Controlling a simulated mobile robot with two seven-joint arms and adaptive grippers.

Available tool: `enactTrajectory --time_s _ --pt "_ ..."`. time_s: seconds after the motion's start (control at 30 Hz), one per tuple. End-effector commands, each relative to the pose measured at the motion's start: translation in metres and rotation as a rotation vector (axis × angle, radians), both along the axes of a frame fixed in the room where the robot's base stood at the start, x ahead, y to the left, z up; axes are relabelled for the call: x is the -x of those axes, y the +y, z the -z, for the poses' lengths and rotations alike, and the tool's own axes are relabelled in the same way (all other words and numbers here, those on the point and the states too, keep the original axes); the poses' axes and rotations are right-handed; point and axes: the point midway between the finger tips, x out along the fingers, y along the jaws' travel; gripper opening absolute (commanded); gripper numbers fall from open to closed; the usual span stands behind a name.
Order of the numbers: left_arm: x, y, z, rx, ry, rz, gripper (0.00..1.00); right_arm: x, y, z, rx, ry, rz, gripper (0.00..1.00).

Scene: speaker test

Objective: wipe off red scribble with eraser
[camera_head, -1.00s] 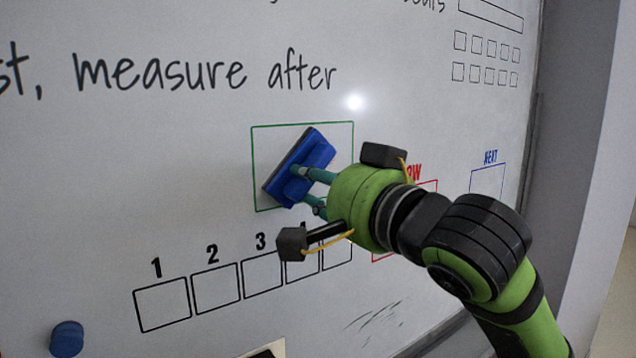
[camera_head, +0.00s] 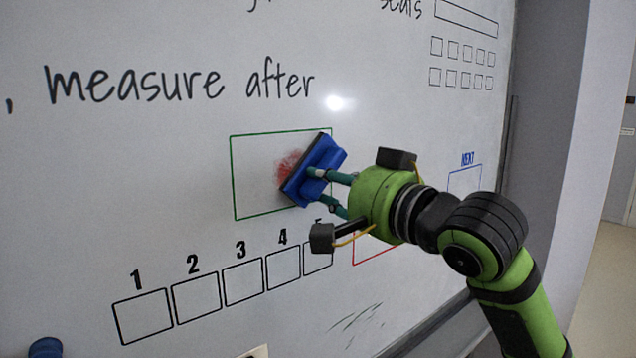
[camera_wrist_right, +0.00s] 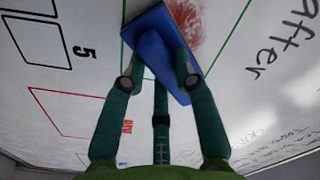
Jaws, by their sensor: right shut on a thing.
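The red scribble (camera_head: 287,165) is a faint, smeared patch inside the green-outlined box (camera_head: 233,178) on the whiteboard (camera_head: 130,220). It also shows in the right wrist view (camera_wrist_right: 196,32) beyond the eraser. My right gripper (camera_head: 318,187) is shut on the blue eraser (camera_head: 322,165). The eraser is tilted, its dark pad side faces the board at the right edge of the green box. It hides part of that edge. I cannot tell whether the pad touches the board. In the right wrist view the fingers (camera_wrist_right: 158,85) hold the eraser (camera_wrist_right: 153,52). My left gripper is not in view.
Numbered empty boxes (camera_head: 195,300) run below the green box. A red-outlined box (camera_head: 362,262) is partly behind my right gripper. A blue round object (camera_head: 45,347) is at the lower left. The board's right edge meets a grey wall (camera_head: 555,110).

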Motion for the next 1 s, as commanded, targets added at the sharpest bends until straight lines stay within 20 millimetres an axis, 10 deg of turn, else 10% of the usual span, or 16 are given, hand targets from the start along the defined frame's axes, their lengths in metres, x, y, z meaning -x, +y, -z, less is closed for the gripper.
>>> enactTrajectory --time_s 1.0 --pt "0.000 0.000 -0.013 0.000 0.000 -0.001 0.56 0.013 0.022 0.000 -0.002 0.001 -0.001 0.03"
